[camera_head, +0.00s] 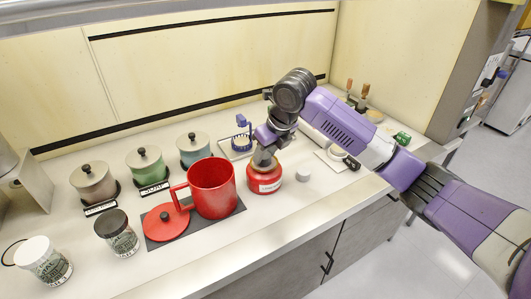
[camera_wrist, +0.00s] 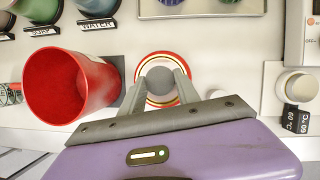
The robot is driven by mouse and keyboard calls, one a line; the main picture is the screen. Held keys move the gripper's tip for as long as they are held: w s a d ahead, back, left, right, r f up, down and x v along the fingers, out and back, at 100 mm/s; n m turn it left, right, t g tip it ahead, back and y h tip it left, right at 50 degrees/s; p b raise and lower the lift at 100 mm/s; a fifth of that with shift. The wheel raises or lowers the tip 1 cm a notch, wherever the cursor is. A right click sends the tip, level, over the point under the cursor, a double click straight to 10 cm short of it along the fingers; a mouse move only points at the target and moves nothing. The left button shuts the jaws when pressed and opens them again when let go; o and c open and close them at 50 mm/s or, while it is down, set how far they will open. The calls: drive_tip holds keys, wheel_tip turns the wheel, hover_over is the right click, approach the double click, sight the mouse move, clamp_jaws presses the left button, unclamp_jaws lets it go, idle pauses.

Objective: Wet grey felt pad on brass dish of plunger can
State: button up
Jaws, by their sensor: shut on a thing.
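The plunger can (camera_head: 264,180) is red with a pale label and stands upright on the counter, right of the red mug. In the wrist view the can (camera_wrist: 162,104) shows from above as a red rim with a pale and brassy ring inside. My gripper (camera_head: 264,160) points down at the can's top. In the wrist view its fingers are shut on a round grey pad (camera_wrist: 161,80), centred over the can's top. The pad covers the middle of the dish. I cannot tell whether the pad touches the dish.
A large red mug (camera_head: 212,190) stands close left on a dark mat, beside a red lid (camera_head: 166,222). A small pale cylinder (camera_head: 303,174) stands just right of the can. Lidded canisters (camera_head: 148,167) line the back. A tray with a blue brush-like thing (camera_head: 240,143) is behind.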

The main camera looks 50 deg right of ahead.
sight(266, 156)
drive_tip(key=shift+r, duration=0.1)
drive_tip(key=shift+r+p, duration=2.15)
drive_tip(key=shift+r, duration=1.3)
